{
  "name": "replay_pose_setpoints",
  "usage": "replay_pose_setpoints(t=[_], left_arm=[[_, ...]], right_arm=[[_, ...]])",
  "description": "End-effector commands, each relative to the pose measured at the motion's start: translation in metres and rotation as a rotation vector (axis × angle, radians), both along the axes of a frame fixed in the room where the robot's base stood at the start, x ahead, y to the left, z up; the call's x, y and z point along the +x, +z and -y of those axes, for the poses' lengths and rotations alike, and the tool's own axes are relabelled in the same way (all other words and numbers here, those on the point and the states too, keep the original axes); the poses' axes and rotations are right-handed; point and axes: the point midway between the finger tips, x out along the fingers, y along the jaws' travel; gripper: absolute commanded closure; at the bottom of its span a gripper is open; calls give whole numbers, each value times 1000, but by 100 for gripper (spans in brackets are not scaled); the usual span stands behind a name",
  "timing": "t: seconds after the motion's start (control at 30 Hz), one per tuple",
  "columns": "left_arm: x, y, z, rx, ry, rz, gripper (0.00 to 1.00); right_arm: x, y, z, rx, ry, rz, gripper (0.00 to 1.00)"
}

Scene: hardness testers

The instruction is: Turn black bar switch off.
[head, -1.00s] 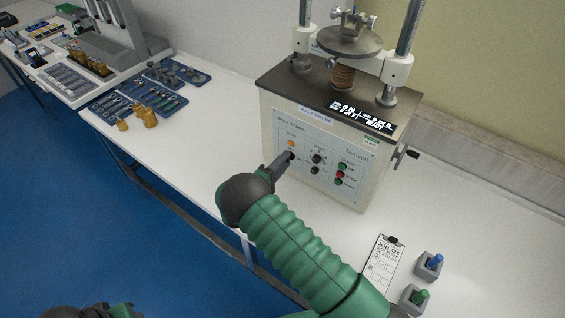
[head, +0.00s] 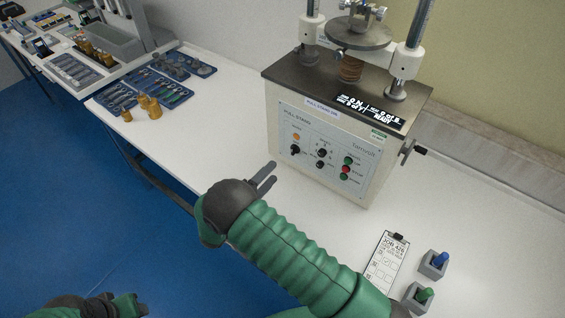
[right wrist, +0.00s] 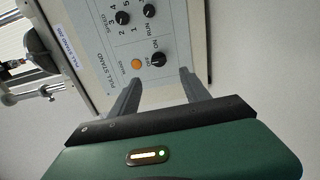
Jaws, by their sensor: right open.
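The black bar switch (head: 295,150) is on the front panel of the pull stand (head: 372,150), below an orange lamp (head: 296,136). In the right wrist view the switch (right wrist: 158,59) is a round black knob beside the orange lamp (right wrist: 137,64); I cannot tell which way its bar points. My right gripper (head: 273,172) is open and empty, in front of the panel and apart from the switch. In the right wrist view its fingers (right wrist: 160,77) stand either side of the switch's line. My left gripper (head: 125,305) is partly seen at the bottom left; its jaws are unclear.
Blue trays (head: 180,65) and brass weights (head: 150,107) lie left. The white bench between is clear.

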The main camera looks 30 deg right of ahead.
Motion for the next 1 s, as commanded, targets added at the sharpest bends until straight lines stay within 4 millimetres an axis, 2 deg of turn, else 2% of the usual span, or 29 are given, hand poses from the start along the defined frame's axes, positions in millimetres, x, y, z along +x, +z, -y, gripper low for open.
replay_pose_setpoints(t=[0.1,0.3,0.8,0.87,0.97,1.0], left_arm=[[0,-5,0,0,0,0,56],[0,-7,0,0,0,0,56],[0,-7,0,0,0,0,56],[0,-7,0,0,0,0,56],[0,-7,0,0,0,0,56],[0,-7,0,0,0,0,56]], right_arm=[[-12,-2,-30,1,3,-1,45],[-23,-1,-57,1,1,-1,45],[-24,0,-59,4,2,2,45],[-16,2,-58,37,28,29,45],[20,13,-57,219,162,149,45],[40,20,-60,343,241,214,45]])
